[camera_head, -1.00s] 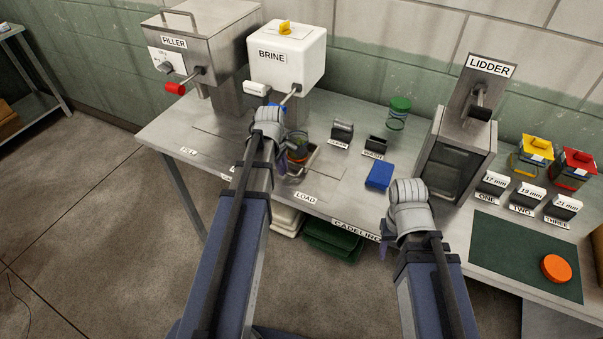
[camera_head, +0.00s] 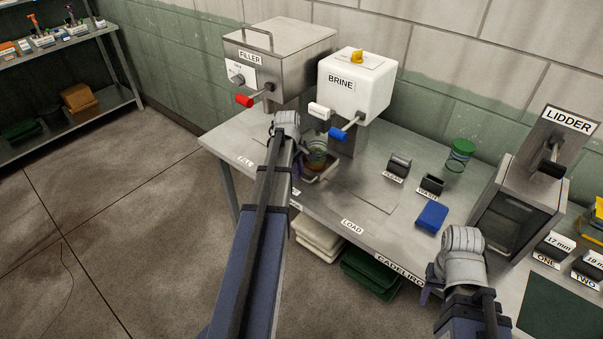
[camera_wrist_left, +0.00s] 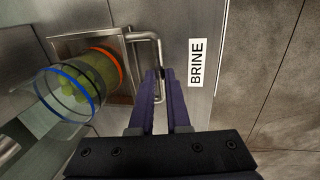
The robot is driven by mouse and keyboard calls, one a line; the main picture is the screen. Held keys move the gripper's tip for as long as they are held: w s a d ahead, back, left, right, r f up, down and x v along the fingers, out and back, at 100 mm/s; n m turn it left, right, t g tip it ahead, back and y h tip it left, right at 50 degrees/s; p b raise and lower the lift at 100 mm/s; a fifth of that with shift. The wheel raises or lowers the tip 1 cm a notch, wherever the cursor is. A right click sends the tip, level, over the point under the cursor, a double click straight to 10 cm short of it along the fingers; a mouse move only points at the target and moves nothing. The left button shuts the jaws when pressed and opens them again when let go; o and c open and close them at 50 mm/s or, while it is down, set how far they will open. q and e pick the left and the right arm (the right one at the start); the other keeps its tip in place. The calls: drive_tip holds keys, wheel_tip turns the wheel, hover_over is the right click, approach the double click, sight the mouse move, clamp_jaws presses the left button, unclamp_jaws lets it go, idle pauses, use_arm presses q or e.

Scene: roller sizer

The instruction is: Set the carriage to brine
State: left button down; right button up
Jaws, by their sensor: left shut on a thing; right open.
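The carriage (camera_head: 327,170), a shallow metal tray with a bar handle (camera_wrist_left: 158,45), sits on the table in front of the white BRINE machine (camera_head: 350,88). It holds a clear jar (camera_head: 317,152) with green contents; in the left wrist view the jar (camera_wrist_left: 80,83) shows a blue ring and an orange ring. My left gripper (camera_wrist_left: 160,76) is shut on the carriage handle, beside the BRINE edge label (camera_wrist_left: 197,63). In the head view my left arm hides most of the grip. My right gripper (camera_head: 426,291) is open and empty at the table's front edge.
The FILLER (camera_head: 275,62) stands left of the BRINE machine, the LIDDER (camera_head: 520,190) at the right. A LOAD label (camera_head: 352,227) marks the front edge. The surface right of the carriage is clear.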

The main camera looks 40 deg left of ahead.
use_arm(q)
drive_tip(key=c, duration=0.9)
unclamp_jaws()
drive_tip(key=r+p, duration=0.2)
drive_tip(key=s+r+p, duration=0.1)
drive_tip(key=r+p, duration=0.4)
drive_tip(key=shift+s+a+r+p, duration=0.1)
drive_tip(key=shift+s+r+p, duration=0.2)
drive_tip(key=shift+r+p, duration=0.05)
